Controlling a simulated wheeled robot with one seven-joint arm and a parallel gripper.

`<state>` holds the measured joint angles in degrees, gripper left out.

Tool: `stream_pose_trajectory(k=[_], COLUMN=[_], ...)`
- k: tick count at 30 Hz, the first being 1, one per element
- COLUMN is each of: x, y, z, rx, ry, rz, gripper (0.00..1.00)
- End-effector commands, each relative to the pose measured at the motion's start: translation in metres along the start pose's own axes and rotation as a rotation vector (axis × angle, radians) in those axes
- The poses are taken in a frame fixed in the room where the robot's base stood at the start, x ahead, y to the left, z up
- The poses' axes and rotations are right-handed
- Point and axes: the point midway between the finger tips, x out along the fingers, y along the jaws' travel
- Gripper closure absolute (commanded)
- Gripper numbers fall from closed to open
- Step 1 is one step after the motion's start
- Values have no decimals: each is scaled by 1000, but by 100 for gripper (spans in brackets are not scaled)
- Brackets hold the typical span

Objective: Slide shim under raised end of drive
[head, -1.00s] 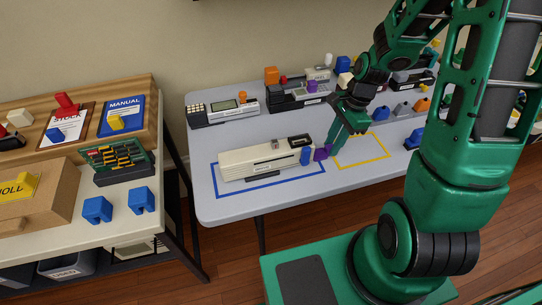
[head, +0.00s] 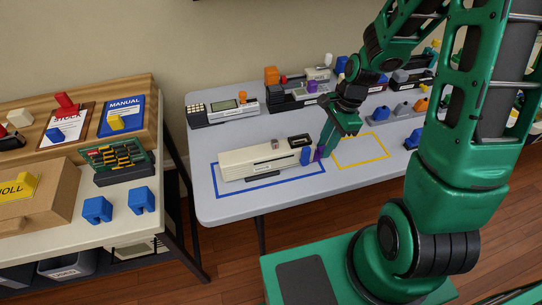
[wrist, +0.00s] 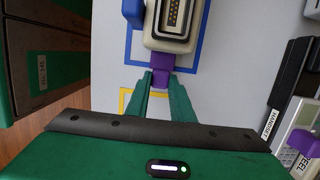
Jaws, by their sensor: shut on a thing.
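The drive (head: 255,160) is a long cream box lying inside a blue outline on the grey table. A blue piece (head: 306,156) sits at its right end; it also shows in the wrist view (wrist: 133,12). The drive's end with a dark connector (wrist: 173,15) is at the top of the wrist view. My gripper (wrist: 161,78) is shut on the purple shim (wrist: 161,62), its green fingers on either side. The shim's far edge meets the drive's end; I cannot tell how far it reaches underneath. In the head view the shim (head: 319,154) is mostly hidden by the fingers.
Handheld devices (head: 222,111) and small coloured blocks stand along the back. A second table with a manual (head: 121,115) and blue blocks (head: 97,209) is at the left.

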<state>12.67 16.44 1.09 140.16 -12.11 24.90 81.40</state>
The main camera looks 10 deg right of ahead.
Motion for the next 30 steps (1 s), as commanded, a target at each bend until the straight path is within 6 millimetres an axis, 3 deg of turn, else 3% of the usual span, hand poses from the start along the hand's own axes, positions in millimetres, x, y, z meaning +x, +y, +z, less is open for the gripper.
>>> stream_pose_trajectory(k=[21, 22, 24, 30], x=[4, 4, 4, 4], y=[0, 0, 0, 0], z=[18, 18, 17, 17], rx=[-1, -1, 0, 0], ry=[0, 0, 0, 0], rz=[1, 0, 0, 0], gripper=[100, 72, 57, 57])
